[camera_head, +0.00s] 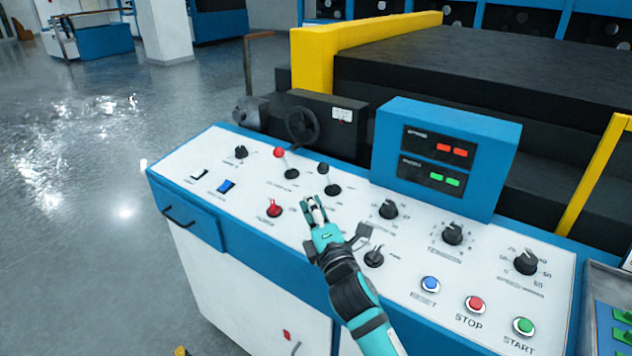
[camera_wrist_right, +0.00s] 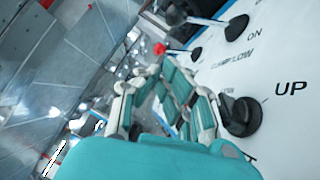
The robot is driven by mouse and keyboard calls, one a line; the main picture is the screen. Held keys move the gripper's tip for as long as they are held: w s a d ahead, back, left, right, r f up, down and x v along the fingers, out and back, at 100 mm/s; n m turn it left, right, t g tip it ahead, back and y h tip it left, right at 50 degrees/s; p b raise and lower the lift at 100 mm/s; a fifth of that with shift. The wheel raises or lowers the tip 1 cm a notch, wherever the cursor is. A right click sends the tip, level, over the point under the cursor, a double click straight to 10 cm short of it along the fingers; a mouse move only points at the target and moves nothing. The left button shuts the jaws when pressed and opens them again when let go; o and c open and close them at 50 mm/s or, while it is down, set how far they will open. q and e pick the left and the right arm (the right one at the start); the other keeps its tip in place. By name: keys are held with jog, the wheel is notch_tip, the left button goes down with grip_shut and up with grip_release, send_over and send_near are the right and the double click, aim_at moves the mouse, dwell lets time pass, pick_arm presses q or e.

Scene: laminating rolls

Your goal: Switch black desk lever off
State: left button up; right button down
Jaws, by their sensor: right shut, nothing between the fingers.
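The black desk lever (camera_head: 333,189) stands on the white panel, its dark knob tilted up toward the far side in the head view. In the right wrist view a black lever base (camera_wrist_right: 237,27) sits beside the label "ON", its rod running left to a dark knob. My right gripper (camera_head: 311,206) is shut and empty over the panel, just on the near side of the black lever. Its jointed teal fingers (camera_wrist_right: 172,88) show in the right wrist view, apart from that lever. My left gripper is not in view.
A red-knobbed lever (camera_head: 279,154) stands left of the black one, with a small red switch (camera_head: 273,208) nearer. Another black control (camera_head: 374,257) lies right of my gripper. Dials and the blue display box (camera_head: 447,150) fill the right and back.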

jog(key=w, duration=0.2)
jog(key=w+r+p, duration=0.1)
jog(key=w, duration=0.1)
jog(key=shift+w+r, duration=0.15)
jog(key=shift+w, duration=0.05)
jog(key=shift+w+d+r, duration=0.2)
jog(key=shift+w+d, duration=0.25)
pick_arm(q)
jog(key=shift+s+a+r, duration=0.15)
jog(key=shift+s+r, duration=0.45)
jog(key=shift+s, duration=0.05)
pick_arm(e)
jog(key=shift+w, duration=0.15)
jog(key=shift+r+m+p, duration=0.5)
jog(key=shift+r+p, duration=0.1)
jog(key=shift+p, duration=0.95)
notch_tip(320, 180, up, 3)
jog(key=m+g+h+p, duration=0.1)
jog(key=m+g+p, duration=0.25)
jog(key=p, duration=0.65)
send_over(327, 179)
jog(key=d, duration=0.1)
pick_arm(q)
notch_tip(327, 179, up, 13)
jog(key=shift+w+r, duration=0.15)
pick_arm(e)
jog(key=shift+d+r+t, duration=0.15)
jog(key=shift+d+t, duration=0.05)
jog(key=shift+t, duration=0.15)
